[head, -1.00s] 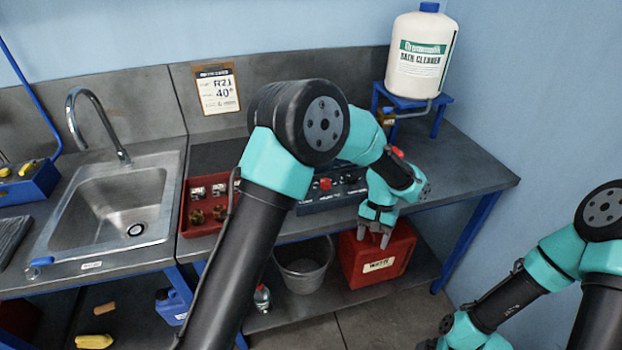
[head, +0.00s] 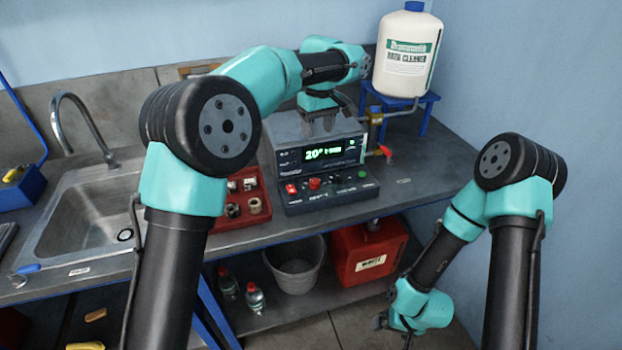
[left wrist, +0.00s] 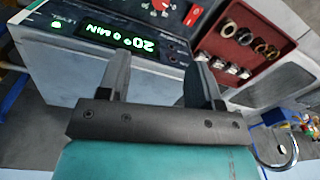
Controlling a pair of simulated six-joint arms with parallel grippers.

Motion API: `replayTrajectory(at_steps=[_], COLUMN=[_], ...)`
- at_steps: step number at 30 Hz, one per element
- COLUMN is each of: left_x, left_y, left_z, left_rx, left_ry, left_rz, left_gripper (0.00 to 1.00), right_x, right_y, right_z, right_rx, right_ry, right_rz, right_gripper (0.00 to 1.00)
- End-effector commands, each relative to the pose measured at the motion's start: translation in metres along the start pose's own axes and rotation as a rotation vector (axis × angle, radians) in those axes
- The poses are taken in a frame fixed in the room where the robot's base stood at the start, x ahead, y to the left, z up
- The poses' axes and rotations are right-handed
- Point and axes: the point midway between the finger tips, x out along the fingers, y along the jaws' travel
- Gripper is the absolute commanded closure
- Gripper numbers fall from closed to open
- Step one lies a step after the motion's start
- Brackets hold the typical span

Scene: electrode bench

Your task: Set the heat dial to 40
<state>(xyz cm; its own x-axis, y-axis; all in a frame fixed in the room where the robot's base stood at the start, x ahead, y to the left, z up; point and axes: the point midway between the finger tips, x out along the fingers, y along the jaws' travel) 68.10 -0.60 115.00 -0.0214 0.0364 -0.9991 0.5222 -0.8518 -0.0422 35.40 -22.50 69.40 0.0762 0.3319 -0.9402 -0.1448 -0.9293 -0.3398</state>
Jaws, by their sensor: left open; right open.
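The bath unit (head: 290,150) stands on the bench with a green display (head: 324,151) reading 20°. In the left wrist view the display (left wrist: 120,36) appears upside down and reads 20° 0 MIN. I cannot tell which knob is the heat dial. My left gripper (head: 318,124) is open and empty, pointing down over the unit's top. My right gripper (head: 393,330) is open, low at the front, away from the bench.
A red tray (head: 240,222) of metal parts lies left of the unit, beside the sink (head: 85,215). A white cleaner bottle (head: 405,55) stands on a blue stand (head: 425,108) at the back right. A red-handled tap (head: 385,152) juts right of the unit. The right bench is clear.

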Motion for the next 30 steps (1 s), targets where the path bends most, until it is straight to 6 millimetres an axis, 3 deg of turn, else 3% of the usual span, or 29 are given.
replayTrajectory(at_steps=[5,11,30], left_x=[0.007,0.031,0.14], left_y=[0.0,-0.001,0.0], left_z=[0.0,0.0,0.0], left_rx=[0.001,0.002,0.003], left_ry=[-0.001,-0.002,-0.002], left_rz=[-0.002,-0.003,-0.003], left_gripper=[0.41,0.41,0.41], right_x=[0.0,0.0,0.0], right_y=[0.0,0.0,0.0], right_z=[0.0,0.0,0.0], right_rx=[0.0,0.0,0.0], right_ry=[0.0,0.0,0.0], right_rz=[0.0,0.0,0.0], right_gripper=[0.09,0.09,0.09])
